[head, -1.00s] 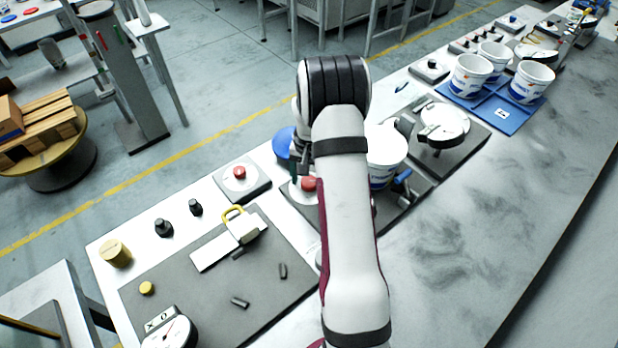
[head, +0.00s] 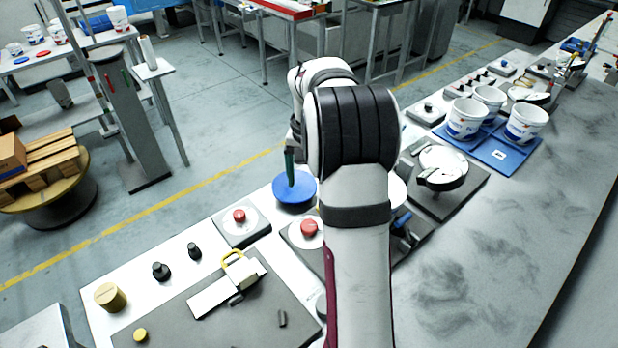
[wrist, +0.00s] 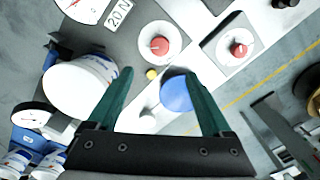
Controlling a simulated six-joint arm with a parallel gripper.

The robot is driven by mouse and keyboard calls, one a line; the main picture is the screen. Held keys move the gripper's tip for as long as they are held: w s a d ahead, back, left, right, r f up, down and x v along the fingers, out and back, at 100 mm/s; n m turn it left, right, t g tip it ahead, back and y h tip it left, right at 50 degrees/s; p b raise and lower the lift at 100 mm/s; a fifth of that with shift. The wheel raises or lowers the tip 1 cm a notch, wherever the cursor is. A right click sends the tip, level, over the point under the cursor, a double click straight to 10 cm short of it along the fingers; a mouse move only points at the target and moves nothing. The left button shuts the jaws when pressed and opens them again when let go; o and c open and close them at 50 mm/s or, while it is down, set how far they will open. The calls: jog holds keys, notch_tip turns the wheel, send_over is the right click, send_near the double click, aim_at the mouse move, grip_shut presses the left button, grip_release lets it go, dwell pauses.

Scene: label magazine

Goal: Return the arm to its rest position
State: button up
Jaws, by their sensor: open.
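My gripper (wrist: 160,73) shows in the wrist view with its two green fingers wide apart and nothing between the tips. In the head view only a green finger (head: 290,165) shows, above a round blue disc (head: 294,190); my own arm hides the rest. In the wrist view the blue disc (wrist: 176,95) shows beyond the fingers, apart from them as far as I can tell. My arm stands over the bench, its upper joint large in the middle of the head view.
Red buttons (head: 309,228) and (head: 239,216) stand close to the disc. A white tub (wrist: 80,88) is partly behind my arm. White tubs (head: 466,118) stand on a blue tray (head: 499,158) farther back. The bench's right side is bare.

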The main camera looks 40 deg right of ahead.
jog(key=shift+r, duration=0.15)
jog(key=s+a+r+n, duration=0.1)
jog(key=s+a+r, duration=0.25)
jog(key=a, duration=0.55)
jog(key=s+a+r+n, duration=0.25)
jog(key=s+a, duration=0.25)
jog(key=a, duration=0.3)
jog(key=s+a+f+y, duration=0.1)
jog(key=s+a, duration=0.4)
jog(key=s, duration=0.3)
jog(key=s+a+f+n, duration=0.1)
jog(key=s+a, duration=0.4)
jog(key=s, duration=0.3)
jog(key=shift+a+f+y, duration=0.25)
jog(key=shift+f+y, duration=0.1)
jog(key=shift+y, duration=0.05)
jog(key=shift+n, duration=0.25)
